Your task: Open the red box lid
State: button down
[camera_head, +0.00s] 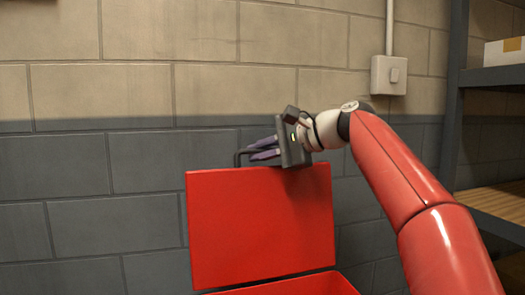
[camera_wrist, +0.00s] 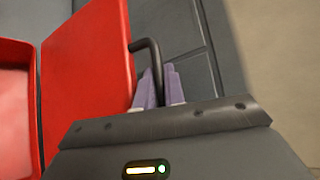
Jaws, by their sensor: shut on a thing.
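The red box lid (camera_head: 260,228) stands raised, close to upright, against the block wall in the head view. The red box (camera_head: 300,286) shows only as a strip at the bottom edge. The lid's black handle (camera_head: 238,157) is on its top edge. My gripper (camera_head: 252,150) is at that edge, with its purple fingers shut on the handle. In the wrist view the fingers (camera_wrist: 160,90) close around the black handle (camera_wrist: 153,55). The lid (camera_wrist: 88,75) is left of them, and the box's pale red inside (camera_wrist: 14,105) shows at the far left.
A grey and beige block wall (camera_head: 90,200) is close behind the lid. A dark metal shelf (camera_head: 490,75) with a cardboard box (camera_head: 503,52) stands at the right. A switch box (camera_head: 388,75) is on the wall above my arm.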

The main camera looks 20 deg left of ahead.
jog(key=shift+w+a, duration=0.1)
jog(key=shift+w, duration=0.05)
jog(key=c, duration=1.5)
grip_release()
jog(key=v, duration=0.8)
jog(key=shift+f, duration=0.1)
